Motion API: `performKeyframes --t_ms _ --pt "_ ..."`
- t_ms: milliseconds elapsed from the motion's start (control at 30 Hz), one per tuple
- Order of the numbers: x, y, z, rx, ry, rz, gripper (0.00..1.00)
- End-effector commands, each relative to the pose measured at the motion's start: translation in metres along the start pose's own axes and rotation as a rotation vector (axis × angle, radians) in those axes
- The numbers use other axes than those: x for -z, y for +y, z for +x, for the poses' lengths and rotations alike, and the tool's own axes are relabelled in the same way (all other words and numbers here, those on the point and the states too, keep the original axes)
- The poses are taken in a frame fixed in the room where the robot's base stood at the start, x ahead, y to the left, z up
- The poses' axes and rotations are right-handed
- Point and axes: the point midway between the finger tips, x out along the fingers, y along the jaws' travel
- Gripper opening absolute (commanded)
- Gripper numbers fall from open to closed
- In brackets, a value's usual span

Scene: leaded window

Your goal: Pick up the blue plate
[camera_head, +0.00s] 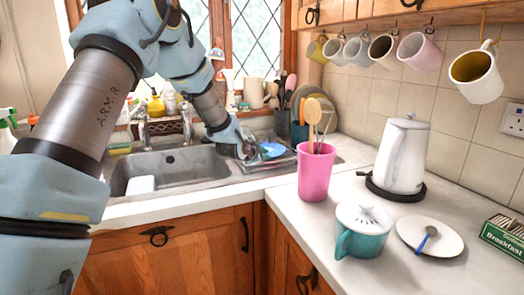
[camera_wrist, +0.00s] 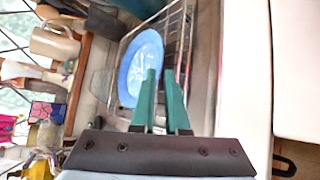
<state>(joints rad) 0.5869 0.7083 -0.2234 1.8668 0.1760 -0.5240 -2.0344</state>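The blue plate (camera_wrist: 134,62) lies in a wire dish rack, seen in the wrist view just beyond my fingertips. In the head view, the blue plate (camera_head: 273,150) shows small beside the sink, to the right of my gripper (camera_head: 249,152). In the wrist view, my gripper (camera_wrist: 160,73) has two teal fingers with a narrow gap between them and nothing visibly held. The left finger overlaps the plate's right edge in the picture. I cannot tell whether it touches the plate.
The wire rack (camera_wrist: 188,45) surrounds the plate. The sink (camera_head: 180,163) is left of it in the head view. A pink utensil cup (camera_head: 314,175), a white kettle (camera_head: 402,153) and a teal lidded pot (camera_head: 362,240) stand on the right counter. Several mugs hang above.

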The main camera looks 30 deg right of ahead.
Motion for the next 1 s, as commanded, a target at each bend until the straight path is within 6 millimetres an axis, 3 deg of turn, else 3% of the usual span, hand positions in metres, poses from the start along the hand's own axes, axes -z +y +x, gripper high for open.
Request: performKeyframes --t_ms 133,433,700,1000 --pt "-0.001 0.001 0.022 0.002 0.001 0.000 0.12" --pt "-0.002 0.001 0.044 0.002 0.002 0.003 0.12" --pt "-0.003 0.000 0.078 0.003 0.002 0.003 0.12" --pt "0.000 -0.003 0.087 0.004 0.005 0.003 0.12"
